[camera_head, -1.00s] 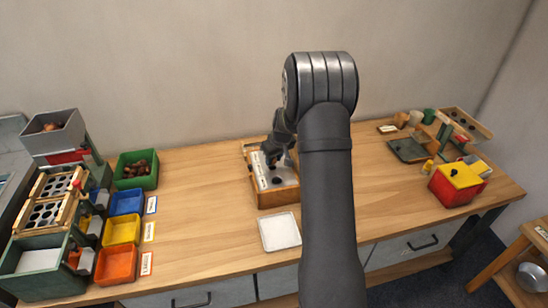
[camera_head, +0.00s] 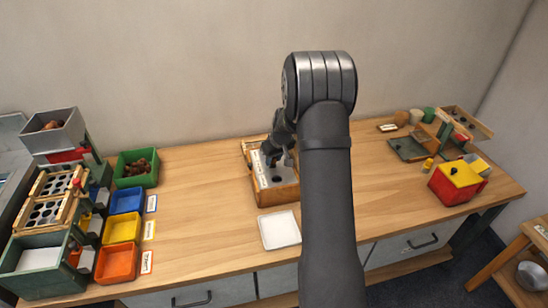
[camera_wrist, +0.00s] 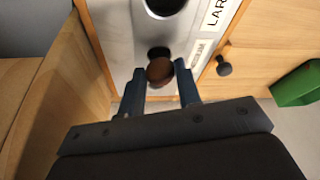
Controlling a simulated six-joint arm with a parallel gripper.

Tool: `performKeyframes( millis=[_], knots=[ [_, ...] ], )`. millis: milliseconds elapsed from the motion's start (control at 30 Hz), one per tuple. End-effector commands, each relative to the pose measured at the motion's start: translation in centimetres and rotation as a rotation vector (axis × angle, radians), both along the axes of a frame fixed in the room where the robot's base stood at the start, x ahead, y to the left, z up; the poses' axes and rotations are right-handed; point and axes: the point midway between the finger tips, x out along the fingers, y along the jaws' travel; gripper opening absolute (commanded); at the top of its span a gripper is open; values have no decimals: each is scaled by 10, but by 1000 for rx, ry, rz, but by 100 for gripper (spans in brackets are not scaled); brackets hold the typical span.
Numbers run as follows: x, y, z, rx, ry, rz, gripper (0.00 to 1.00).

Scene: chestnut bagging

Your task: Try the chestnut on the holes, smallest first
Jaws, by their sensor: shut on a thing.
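A brown chestnut (camera_wrist: 159,71) is held between the two fingertips of my gripper (camera_wrist: 160,85) in the wrist view. It is at or just over the near edge of a dark round hole (camera_wrist: 158,52) in a pale plate (camera_wrist: 120,45); I cannot tell whether it touches the plate. A larger hole (camera_wrist: 165,5) lies beyond, beside a label starting "LAR" (camera_wrist: 215,14). In the head view, the wooden gauge box (camera_head: 275,197) stands mid-table, with my gripper (camera_head: 271,160) over its back part. The chestnut cannot be made out there.
A white square tray (camera_head: 279,230) lies in front of the box. Green (camera_head: 137,180), blue (camera_head: 126,200), yellow (camera_head: 121,228) and orange (camera_head: 116,263) bins stand at left. A red and yellow box (camera_head: 455,185) is at right. The table between bins and gauge box is clear.

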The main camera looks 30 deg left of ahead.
Motion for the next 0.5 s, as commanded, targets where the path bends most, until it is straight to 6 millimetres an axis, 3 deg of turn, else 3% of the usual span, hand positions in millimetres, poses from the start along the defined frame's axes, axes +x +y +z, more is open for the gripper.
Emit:
performKeyframes(
  millis=[467,500],
  knots=[
    [0,0,-5,0,0,0,16],
    [0,0,-5,0,0,0,35]
  ],
)
